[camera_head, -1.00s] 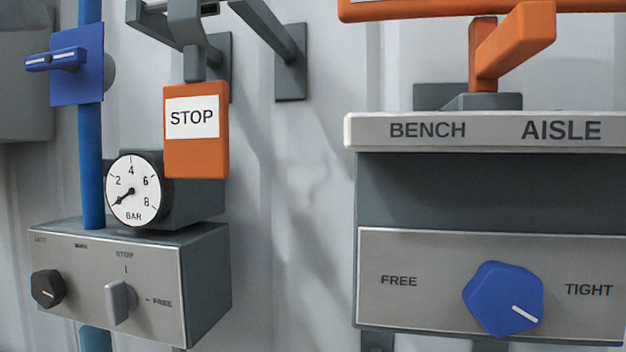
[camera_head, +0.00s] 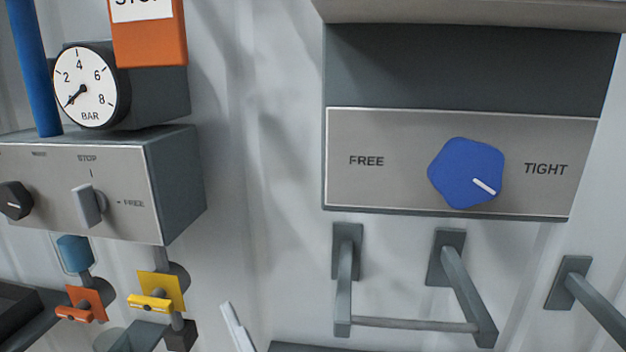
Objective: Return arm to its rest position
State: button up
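My arm and gripper are not clearly in view in the head camera. A pale grey slanted piece (camera_head: 238,328) rises at the bottom edge, and I cannot tell whether it is part of me. The blue five-sided knob (camera_head: 466,173) sits on the right-hand panel (camera_head: 390,190) between the words FREE and TIGHT. Its white line points down and to the right.
At left are a control box (camera_head: 180,185), a gauge (camera_head: 88,87) reading low, a blue pipe (camera_head: 35,70) and the orange STOP tag (camera_head: 150,45). Orange (camera_head: 82,305) and yellow (camera_head: 158,293) valve handles sit below. Grey brackets (camera_head: 465,285) stick out under the right panel.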

jog(key=s+d+f+m+h, duration=0.3)
jog(key=s+d+f, duration=0.25)
jog(key=d, duration=0.45)
jog(key=s+d+f+m+h+b, duration=0.1)
jog(key=s+d+f+m+h, duration=0.15)
jog(key=s+d+f, duration=0.4)
jog(key=s+d+f+m+h, duration=0.35)
jog(key=d+f, duration=0.25)
jog(key=d, duration=0.7)
jog(key=s+d+f+m+g+h, duration=0.2)
jog(key=s+d+f+h, duration=0.3)
jog(key=s, duration=0.4)
jog(key=shift+d+f+g+b, duration=0.35)
jog(key=shift+d+f+g, duration=0.15)
jog(key=shift+f+g, duration=0.15)
